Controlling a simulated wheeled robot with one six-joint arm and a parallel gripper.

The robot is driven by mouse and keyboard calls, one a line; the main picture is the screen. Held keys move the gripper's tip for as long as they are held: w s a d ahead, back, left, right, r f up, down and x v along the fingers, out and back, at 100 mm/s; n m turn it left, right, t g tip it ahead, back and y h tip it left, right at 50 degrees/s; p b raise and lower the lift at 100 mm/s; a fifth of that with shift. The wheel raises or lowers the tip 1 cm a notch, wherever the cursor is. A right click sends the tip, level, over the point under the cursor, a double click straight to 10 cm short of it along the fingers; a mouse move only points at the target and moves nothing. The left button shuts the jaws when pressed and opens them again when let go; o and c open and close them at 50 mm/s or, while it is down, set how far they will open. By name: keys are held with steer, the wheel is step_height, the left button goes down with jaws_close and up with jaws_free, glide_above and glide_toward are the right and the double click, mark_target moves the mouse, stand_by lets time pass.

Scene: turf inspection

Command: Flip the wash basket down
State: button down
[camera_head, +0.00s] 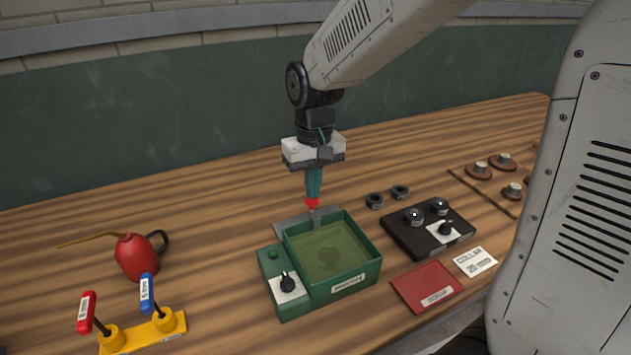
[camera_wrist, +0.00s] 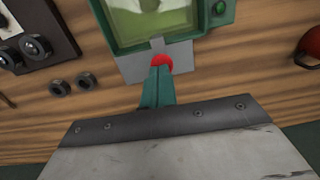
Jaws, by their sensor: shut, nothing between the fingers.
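A green wash tank (camera_head: 365,279) with murky green liquid (camera_head: 330,252) stands on the bench; it also shows at the top of the wrist view (camera_wrist: 112,48). A grey flat piece (camera_head: 291,224) lies at its back edge, with a grey bracket or arm (camera_head: 317,217) rising there. A red ball knob (camera_head: 311,203) tops this arm. My gripper (camera_head: 312,196) points down, teal fingers shut and empty, right at the red knob. In the wrist view the fingertips (camera_wrist: 160,72) overlap the knob (camera_wrist: 163,61); contact is unclear. I cannot make out a separate basket.
A black fixture (camera_head: 410,240), dark rings (camera_head: 375,201), red pad (camera_head: 426,287) and label card (camera_head: 475,262) are right.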

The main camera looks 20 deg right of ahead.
steer(key=shift+s+f, duration=0.15)
steer(key=shift+f, duration=0.15)
step_height(320, 180, up, 14)
steer(key=shift+w+d+r, duration=0.25)
steer(key=shift+w, duration=0.2)
steer(key=s+d+f, duration=0.1)
steer(key=s+d, duration=0.1)
steer(key=s, duration=0.5)
steer(key=s+d+f+t, duration=0.1)
steer(key=s+d+f, duration=0.1)
steer(key=s, duration=0.6)
steer(key=s+d+f+m, duration=0.1)
steer(key=s+d+f, duration=0.1)
steer(key=s, duration=0.6)
steer(key=shift+d+t, duration=0.4)
steer(key=shift+d, duration=0.35)
steer(key=c, duration=2.1)
jaws_free()
steer(key=shift+f, duration=0.1)
steer(key=shift+c, duration=0.2)
